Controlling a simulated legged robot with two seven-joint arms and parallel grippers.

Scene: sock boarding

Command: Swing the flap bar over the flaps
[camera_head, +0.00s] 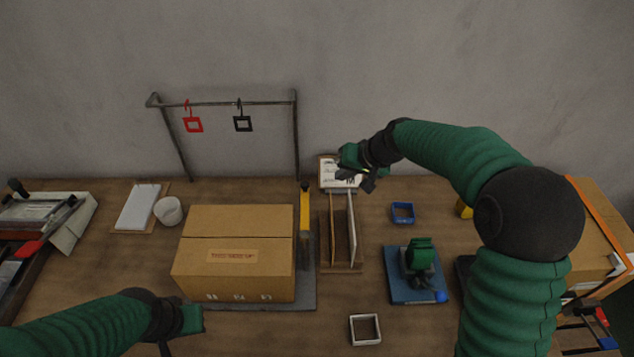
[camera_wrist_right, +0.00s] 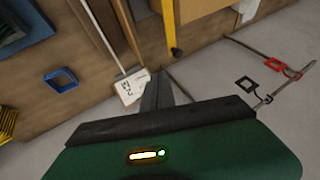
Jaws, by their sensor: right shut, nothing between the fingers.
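A cardboard box (camera_head: 235,268) stands on a dark base plate (camera_head: 309,295) with its top flaps (camera_head: 240,220) lying flat, a seam between them. A yellow bar (camera_head: 305,210), apparently the flap bar, stands upright at the box's right side, not across the flaps. It also shows in the right wrist view (camera_wrist_right: 169,25). My right gripper (camera_head: 362,182) is shut and empty, to the right of the bar and apart from it, above the back of the wooden rack. Its fingers show in the right wrist view (camera_wrist_right: 158,88). My left gripper (camera_head: 185,335) is in front of the box; its fingers are unclear.
The wooden rack (camera_head: 357,268) holds upright boards right of the box. A metal frame (camera_head: 228,103) with red (camera_head: 193,124) and black (camera_head: 242,124) hanging tags stands behind. A white cup (camera_head: 168,211) is left. A blue tray (camera_head: 403,213) and blue-based device (camera_head: 415,290) are right.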

